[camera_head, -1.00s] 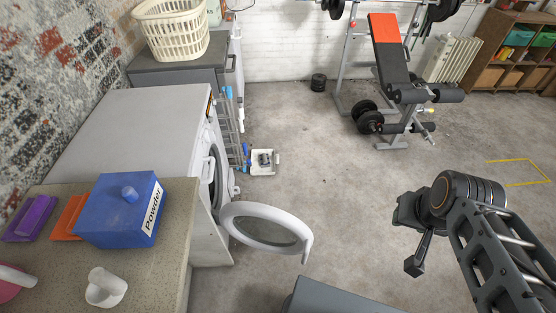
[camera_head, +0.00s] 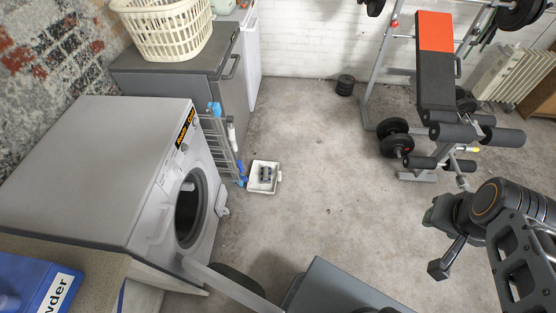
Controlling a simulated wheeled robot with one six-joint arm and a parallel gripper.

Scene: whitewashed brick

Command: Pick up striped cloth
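I cannot make out a striped cloth in this view. The white washing machine (camera_head: 85,165) stands at the left, with its round drum opening (camera_head: 189,212) dark inside; I cannot tell what it holds. Its door (camera_head: 222,283) hangs open at the bottom of the view, partly hidden by a grey part of my own body. My gripper (camera_head: 443,248) is at the right, above the floor and well apart from the washing machine.
A cream laundry basket (camera_head: 160,30) sits on a dark grey cabinet (camera_head: 185,65). A blue powder box (camera_head: 35,285) is at lower left. A weight bench (camera_head: 436,85) stands back right. The middle floor is clear.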

